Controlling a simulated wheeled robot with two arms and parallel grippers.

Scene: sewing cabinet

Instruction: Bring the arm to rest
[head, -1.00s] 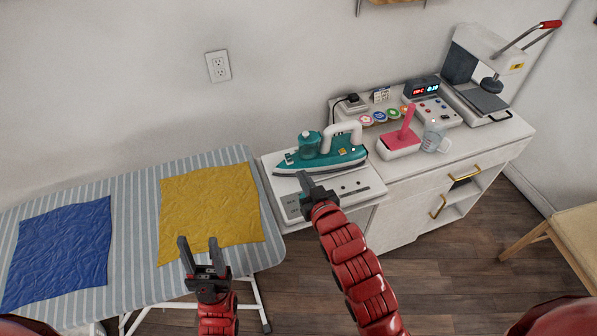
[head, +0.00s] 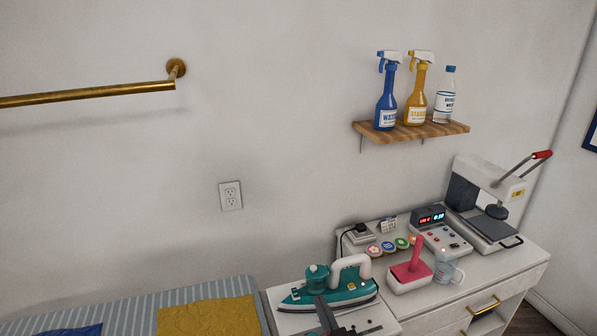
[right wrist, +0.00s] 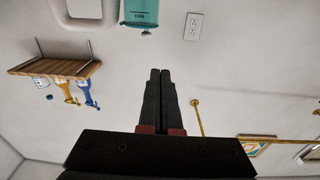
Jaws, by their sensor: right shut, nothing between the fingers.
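My right gripper (head: 326,318) shows at the bottom edge of the head view, in front of the teal iron (head: 330,292). In the right wrist view its two dark fingers (right wrist: 160,75) lie side by side, shut with nothing between them. The iron rests on a white base on the cabinet (head: 425,318). The rest of my right arm is below the head view. My left gripper is not in the head view.
A striped ironing board (head: 130,310) with a yellow cloth (head: 208,318) and a blue cloth (head: 80,331) is at lower left. A pink-handled tool (head: 412,268), measuring cup (head: 447,268) and heat press (head: 490,195) stand on the cabinet. A shelf (head: 440,130) holds bottles above.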

